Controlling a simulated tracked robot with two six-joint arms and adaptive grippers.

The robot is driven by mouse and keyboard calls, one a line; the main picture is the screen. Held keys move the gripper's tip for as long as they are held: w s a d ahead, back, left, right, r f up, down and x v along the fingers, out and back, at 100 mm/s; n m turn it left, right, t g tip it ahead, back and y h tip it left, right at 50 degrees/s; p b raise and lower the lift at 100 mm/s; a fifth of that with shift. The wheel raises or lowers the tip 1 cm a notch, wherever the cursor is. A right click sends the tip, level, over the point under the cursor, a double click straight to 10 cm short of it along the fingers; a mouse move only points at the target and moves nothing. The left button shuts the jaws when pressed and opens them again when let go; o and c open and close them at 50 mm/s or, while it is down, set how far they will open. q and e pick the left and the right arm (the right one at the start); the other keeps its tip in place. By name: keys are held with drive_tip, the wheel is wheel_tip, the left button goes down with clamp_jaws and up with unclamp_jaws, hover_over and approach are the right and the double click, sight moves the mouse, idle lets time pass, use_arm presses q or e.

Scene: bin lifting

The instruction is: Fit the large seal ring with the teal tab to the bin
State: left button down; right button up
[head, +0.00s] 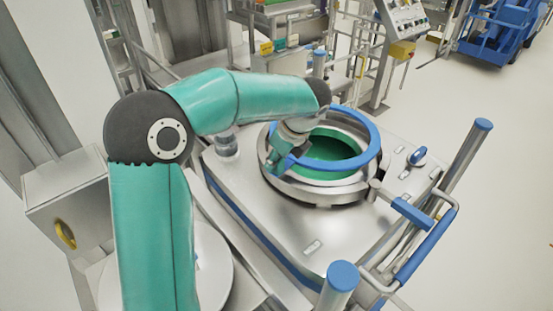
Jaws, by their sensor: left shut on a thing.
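The steel bin (275,222) stands in the middle, with a round metal collar (335,195) around its open mouth and a green inside (335,146). The large blue seal ring (374,140) is over the mouth, set off a little to the right and back of the collar. I cannot tell whether it touches the collar. My left gripper (277,157) is shut on the ring's left side, and its arm reaches in from the left. The teal tab cannot be made out and may be hidden by the gripper. My right gripper is not in view.
A blue knob (417,156) and a blue-gripped handle (425,245) are at the bin's right. Blue-capped posts (341,275) rise at its front and right. A frame with a control panel (403,18) stands behind. Clear floor lies to the right.

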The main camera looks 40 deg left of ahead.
use_arm(q)
drive_tip(key=shift+f, duration=0.15)
wheel_tip(320, 180, down, 7)
drive_tip(key=b, duration=0.7)
drive_tip(key=shift+s, duration=0.1)
drive_tip(key=shift+r+p, duration=0.45)
drive_tip(key=shift+r, duration=0.05)
drive_tip(key=shift+f, duration=0.15)
idle(0.3)
drive_tip(key=c, duration=0.8)
unclamp_jaws()
